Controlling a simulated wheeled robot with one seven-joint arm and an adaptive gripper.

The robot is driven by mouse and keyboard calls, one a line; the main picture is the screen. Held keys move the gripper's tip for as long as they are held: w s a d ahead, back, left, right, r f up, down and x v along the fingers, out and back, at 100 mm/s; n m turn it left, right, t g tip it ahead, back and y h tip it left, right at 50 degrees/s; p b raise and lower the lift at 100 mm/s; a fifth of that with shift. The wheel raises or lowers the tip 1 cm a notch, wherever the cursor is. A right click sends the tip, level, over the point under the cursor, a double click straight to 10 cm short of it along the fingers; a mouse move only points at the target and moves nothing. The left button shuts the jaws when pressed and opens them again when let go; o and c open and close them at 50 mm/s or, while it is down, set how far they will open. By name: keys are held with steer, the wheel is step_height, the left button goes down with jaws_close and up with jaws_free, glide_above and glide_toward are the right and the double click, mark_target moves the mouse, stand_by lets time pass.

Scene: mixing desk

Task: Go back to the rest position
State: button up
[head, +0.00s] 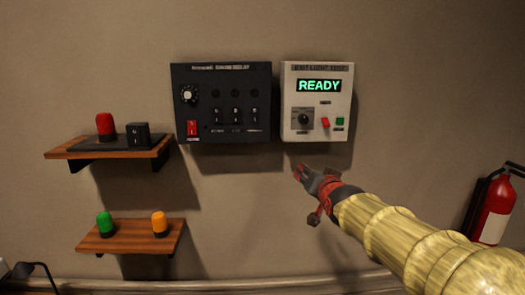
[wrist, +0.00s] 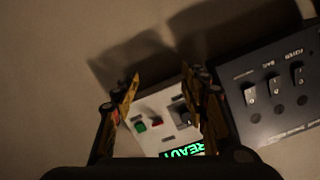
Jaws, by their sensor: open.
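My gripper (head: 305,174) is in the head view, just below the white control box (head: 335,79), with my arm reaching in from the lower right. In the wrist view my gripper (wrist: 162,93) has its two fingers spread apart, with nothing held between them. The white box (wrist: 148,110) shows between and behind the fingers there. Its green READY display (head: 319,86) is lit. A dark knob (head: 304,118), a red switch (head: 325,122) and a green button (head: 340,121) sit below the display. Whether the fingers touch the box cannot be told.
A black switch panel (head: 222,76) hangs left of the white box. An upper shelf (head: 150,153) holds a red lamp (head: 105,124) and a black switch box (head: 137,134). A lower shelf (head: 140,245) holds green and orange lamps. A fire extinguisher (head: 494,208) is at the right.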

steer(key=s+f+n+g, duration=0.2)
steer(key=s+f+g, duration=0.2)
steer(key=s+f, duration=0.45)
steer(key=s+f+n+g+b, duration=0.1)
steer(key=s+f+g+b, duration=0.1)
steer(key=s+f, duration=0.4)
steer(key=s+f+g+b, duration=0.2)
steer(key=s+f, duration=0.4)
steer(key=s, duration=1)
steer(key=s+f+n+g+b, duration=0.1)
steer(key=s+f+b, duration=0.1)
steer(key=s+f, duration=0.4)
steer(key=s, duration=0.4)
steer(key=shift+s+d+f+n+g+b, duration=0.2)
steer(key=shift+s+f+n+g+b, duration=0.1)
steer(key=shift+s+f+g+b, duration=0.1)
